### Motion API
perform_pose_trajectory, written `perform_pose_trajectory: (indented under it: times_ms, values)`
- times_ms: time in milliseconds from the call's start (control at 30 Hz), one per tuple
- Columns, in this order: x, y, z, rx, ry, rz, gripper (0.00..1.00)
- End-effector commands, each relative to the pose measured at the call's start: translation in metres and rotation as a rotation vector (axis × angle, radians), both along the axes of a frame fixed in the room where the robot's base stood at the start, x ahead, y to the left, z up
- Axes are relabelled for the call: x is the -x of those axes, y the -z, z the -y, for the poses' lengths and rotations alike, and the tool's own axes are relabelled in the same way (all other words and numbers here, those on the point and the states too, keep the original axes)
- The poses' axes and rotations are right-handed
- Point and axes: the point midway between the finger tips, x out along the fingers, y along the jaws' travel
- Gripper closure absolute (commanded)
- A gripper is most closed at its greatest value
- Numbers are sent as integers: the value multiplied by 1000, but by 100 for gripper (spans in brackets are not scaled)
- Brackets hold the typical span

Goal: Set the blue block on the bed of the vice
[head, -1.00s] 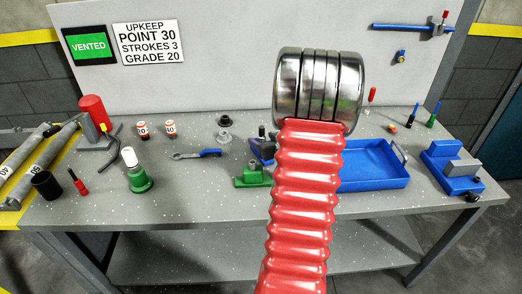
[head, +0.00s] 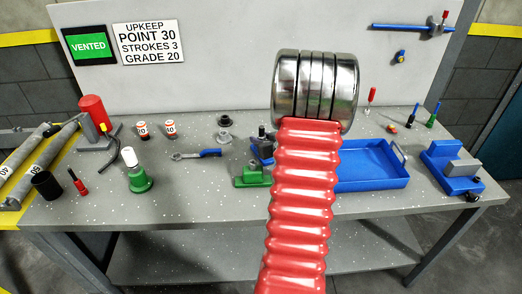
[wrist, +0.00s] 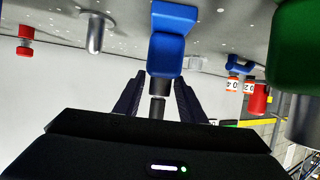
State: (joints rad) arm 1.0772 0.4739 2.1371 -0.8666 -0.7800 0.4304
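The blue block (head: 265,151) stands on the bench just left of my red arm, partly hidden by it. A dark grey post rises from it. In the wrist view, which shows the bench upside down, the block (wrist: 165,52) lies straight ahead of my gripper (wrist: 158,88). The two dark fingers are apart, with the block's post between them and gaps on both sides. In the head view my arm hides the gripper. The vice (head: 452,182), blue with a grey jaw piece, stands at the bench's right end.
A green block (head: 252,179) with a grey post stands close to the blue block. A blue tray (head: 372,180) lies between my arm and the vice. Bare bench lies in front.

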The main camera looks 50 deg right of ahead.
Motion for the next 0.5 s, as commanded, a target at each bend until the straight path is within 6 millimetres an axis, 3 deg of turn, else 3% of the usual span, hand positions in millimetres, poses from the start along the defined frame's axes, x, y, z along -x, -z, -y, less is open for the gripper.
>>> perform_pose_trajectory:
  times_ms: [500]
  values:
    - [0, 0, 0, 0, 0, 0, 100]
